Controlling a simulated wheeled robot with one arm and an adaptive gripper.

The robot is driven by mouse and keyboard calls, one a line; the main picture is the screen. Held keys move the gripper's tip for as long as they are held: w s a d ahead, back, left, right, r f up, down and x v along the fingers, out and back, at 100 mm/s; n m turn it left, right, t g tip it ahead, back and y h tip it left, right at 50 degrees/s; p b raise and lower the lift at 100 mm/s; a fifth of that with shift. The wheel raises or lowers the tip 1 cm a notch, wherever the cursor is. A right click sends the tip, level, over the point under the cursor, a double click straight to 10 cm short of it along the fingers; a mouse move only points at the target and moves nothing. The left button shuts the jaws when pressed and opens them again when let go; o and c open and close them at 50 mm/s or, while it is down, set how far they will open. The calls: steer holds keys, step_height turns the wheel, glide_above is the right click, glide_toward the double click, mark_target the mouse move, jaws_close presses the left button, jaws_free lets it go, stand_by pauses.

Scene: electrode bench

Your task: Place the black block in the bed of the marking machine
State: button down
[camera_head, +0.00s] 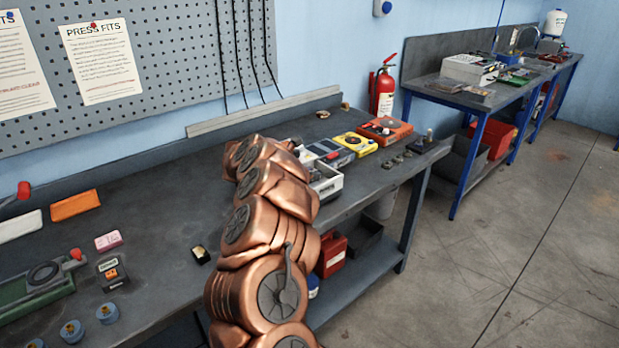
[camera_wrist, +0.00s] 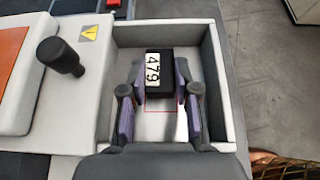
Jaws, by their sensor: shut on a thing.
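The black block (camera_wrist: 160,84) has a white label reading 479 on its upper face. In the wrist view it sits between the two purple-padded fingers of my gripper (camera_wrist: 160,90), which is shut on it. The block is inside the walls of the marking machine's bed (camera_wrist: 207,64), over the far part of a red square outline on the pale floor. I cannot tell whether its underside touches the floor. In the head view the white marking machine (camera_head: 327,186) is partly hidden behind my copper-coloured arm, and the block and gripper are hidden.
A black knob (camera_wrist: 60,55) stands on the machine's housing left of the bed. A yellow device (camera_head: 356,145) and an orange one (camera_head: 386,130) stand beyond the machine. The bench's (camera_head: 165,205) middle is mostly clear, with a small dark block (camera_head: 201,254) near its front.

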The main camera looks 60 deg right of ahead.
steer(key=shift+f, duration=1.05)
